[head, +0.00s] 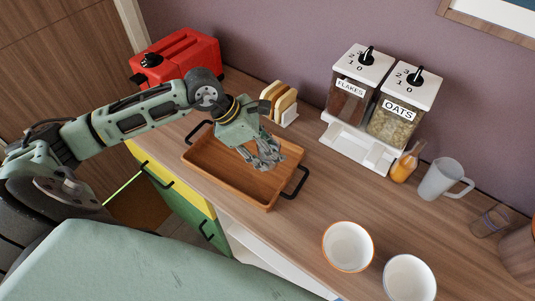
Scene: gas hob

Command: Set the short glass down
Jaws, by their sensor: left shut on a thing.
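My left gripper (264,156) reaches in from the left and points down over the wooden tray (202,164). Its fingers are shut on a clear, glassy thing, which I take to be the short glass; it is see-through and mostly hidden by the fingers, so its outline is hard to make out. I cannot tell whether it touches the tray floor. The tray has black handles at its two ends and otherwise looks empty. My right gripper is not in view.
Behind the tray are a red toaster (178,57) and a rack of toast (281,102). To the right are cereal dispensers (376,95), an orange bottle (404,166), a frosted mug (443,179) and a clear glass (493,220). Two white bowls (347,246) stand near the front.

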